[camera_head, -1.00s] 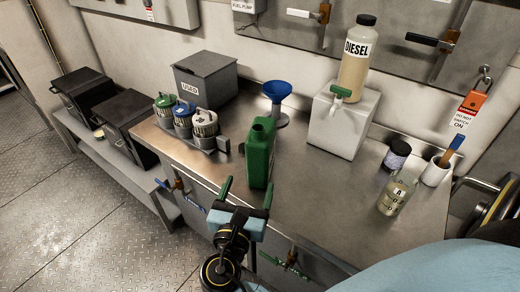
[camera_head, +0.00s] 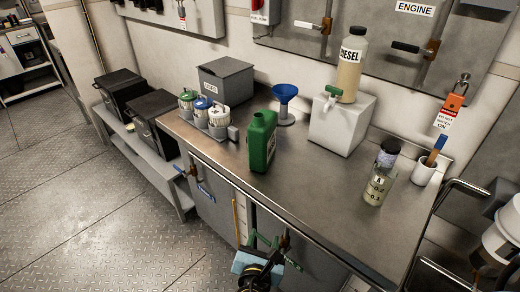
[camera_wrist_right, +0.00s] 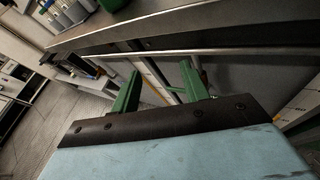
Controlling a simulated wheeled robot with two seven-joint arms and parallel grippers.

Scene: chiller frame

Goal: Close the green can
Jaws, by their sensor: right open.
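The green can (camera_head: 262,143) stands upright on the steel bench, near its front edge. Its neck at the top left looks open, with no cap seen on it. A green bit at the top of the wrist view (camera_wrist_right: 113,4) looks like its base. My right gripper (camera_head: 263,243) is below and in front of the bench edge, apart from the can. In the wrist view its two green fingers (camera_wrist_right: 160,82) are spread with nothing between them. My left gripper is in neither view.
A blue funnel (camera_head: 285,93), a grey used box (camera_head: 218,80) and a rack of filters (camera_head: 206,117) stand behind the can. A diesel bottle (camera_head: 352,65) tops a white block (camera_head: 343,125). A glass bottle (camera_head: 379,188) stands right. The bench front between is clear.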

